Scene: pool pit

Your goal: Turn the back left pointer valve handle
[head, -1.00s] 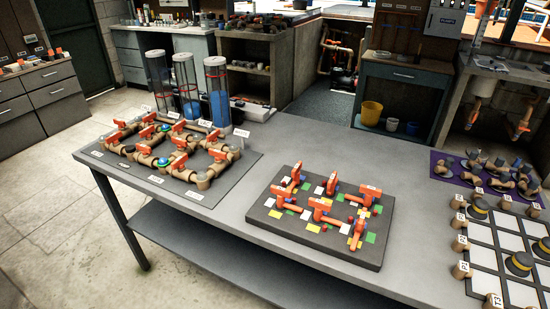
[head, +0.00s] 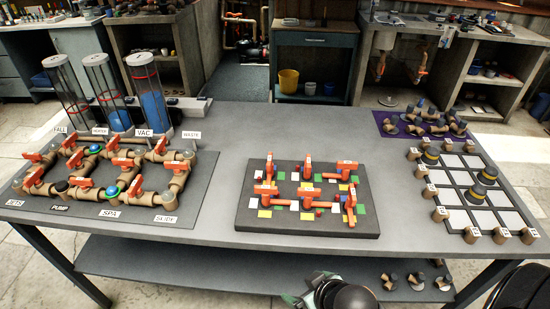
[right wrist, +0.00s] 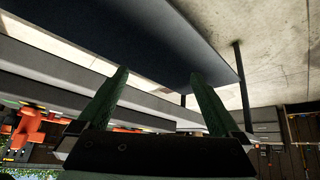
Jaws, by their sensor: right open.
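The pointer valve board (head: 252,224) is a dark slab on the middle of the bench, with two rows of orange handles beside coloured squares. The back left handle (head: 269,167) is orange and stands upright at the board's far left. My right gripper (head: 303,294) is at the bottom edge of the head view, in front of the bench and below the board, apart from the handle. In the right wrist view its two green fingers (right wrist: 158,78) are spread with nothing between them. Orange handles (right wrist: 30,125) show at that view's left edge. My left gripper is not in view.
A pipe manifold board (head: 205,165) with orange handles and clear cylinders (head: 152,110) stands at left. A grid board (head: 455,190) with pegs is at right, with a purple mat (head: 392,130) behind it. A lower shelf (head: 180,262) runs under the bench.

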